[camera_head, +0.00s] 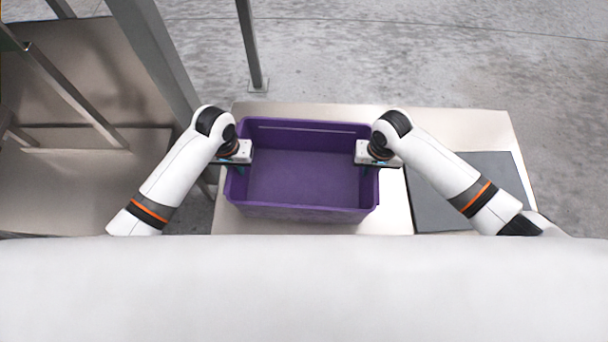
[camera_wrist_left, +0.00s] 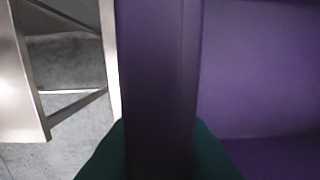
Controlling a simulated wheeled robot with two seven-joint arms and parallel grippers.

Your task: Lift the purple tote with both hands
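The purple tote (camera_head: 300,213) is upright and empty, over the pale metal table, between my two arms. I cannot tell whether its base touches the table top. My left gripper (camera_head: 239,168) is at its left wall, pointing down. In the left wrist view the tote wall (camera_wrist_left: 160,80) runs between the green fingertips (camera_wrist_left: 160,150), which lie flush on both sides, so it looks shut on the wall. My right gripper (camera_head: 379,170) is at the right wall, pointing down. Its fingers are mostly hidden under the wrist, so their grip is unclear.
The pale metal table (camera_head: 480,123) extends behind and to the right of the tote. A dark grey plate (camera_head: 490,165) lies on its right part. A metal stand (camera_head: 85,90) with posts is at the left. A thin post (camera_head: 250,50) stands behind the table. Concrete floor lies beyond.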

